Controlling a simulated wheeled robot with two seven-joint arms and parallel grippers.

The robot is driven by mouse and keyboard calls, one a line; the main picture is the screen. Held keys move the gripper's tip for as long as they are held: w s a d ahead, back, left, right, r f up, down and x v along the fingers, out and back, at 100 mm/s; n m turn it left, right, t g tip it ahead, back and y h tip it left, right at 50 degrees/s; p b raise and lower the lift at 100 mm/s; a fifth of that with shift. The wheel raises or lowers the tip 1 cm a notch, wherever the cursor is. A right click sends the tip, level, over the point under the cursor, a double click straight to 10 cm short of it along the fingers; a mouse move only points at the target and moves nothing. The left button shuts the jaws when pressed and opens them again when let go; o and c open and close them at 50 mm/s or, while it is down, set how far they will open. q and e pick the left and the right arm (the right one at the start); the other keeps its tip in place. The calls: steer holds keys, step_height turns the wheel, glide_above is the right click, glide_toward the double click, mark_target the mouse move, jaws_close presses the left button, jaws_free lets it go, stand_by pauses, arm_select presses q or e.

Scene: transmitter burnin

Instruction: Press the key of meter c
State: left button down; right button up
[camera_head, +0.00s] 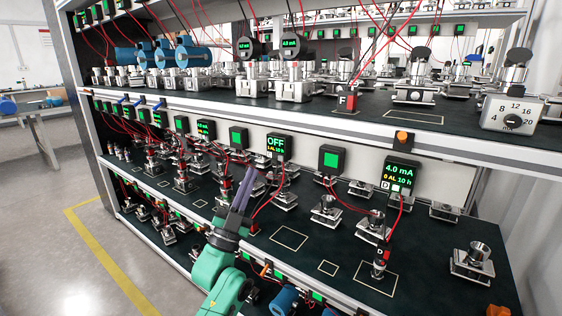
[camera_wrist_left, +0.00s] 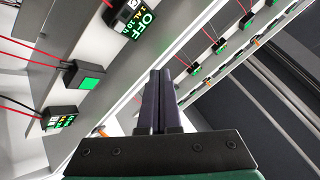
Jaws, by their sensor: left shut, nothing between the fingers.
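A black meter (camera_head: 277,146) reading OFF is on the rail behind the middle shelf. It also shows at the top of the left wrist view (camera_wrist_left: 133,20). I cannot read its letter; the meter to its right (camera_head: 399,174) shows 4.0 mA and is marked D. Another meter (camera_head: 206,130) with green digits is to its left. My left gripper (camera_head: 252,172) is shut and empty, fingers pointing up toward the rail, just below and left of the OFF meter. In the left wrist view its fingertips (camera_wrist_left: 158,76) appear apart from that meter. My right gripper is not in view.
Boxes with plain green screens (camera_head: 330,159) stand between the meters. Red wires hang in front of the shelf. Metal fixtures (camera_head: 327,210) stand on the dark middle shelf (camera_head: 300,262), with bare outlined patches between them. The upper shelf edge (camera_head: 350,140) overhangs the meters.

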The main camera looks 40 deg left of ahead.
mark_target(281, 158)
arm_select(q)
steer(key=w+b, duration=0.1)
steer(key=w, duration=0.7)
steer(key=shift+b, duration=0.3)
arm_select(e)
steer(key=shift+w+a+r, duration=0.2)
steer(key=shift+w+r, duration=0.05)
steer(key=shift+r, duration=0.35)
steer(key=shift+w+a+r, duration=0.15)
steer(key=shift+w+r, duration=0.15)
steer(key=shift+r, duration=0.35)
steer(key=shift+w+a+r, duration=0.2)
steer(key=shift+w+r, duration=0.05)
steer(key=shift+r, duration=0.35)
arm_select(q)
steer(key=shift+a, duration=0.1)
steer(key=shift+w, duration=0.1)
steer(key=shift+w, duration=0.35)
steer(key=shift+w, duration=0.4)
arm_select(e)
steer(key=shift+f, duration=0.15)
arm_select(q)
steer(key=shift+s, duration=0.1)
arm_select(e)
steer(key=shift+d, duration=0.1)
arm_select(q)
steer(key=shift+s, duration=0.75)
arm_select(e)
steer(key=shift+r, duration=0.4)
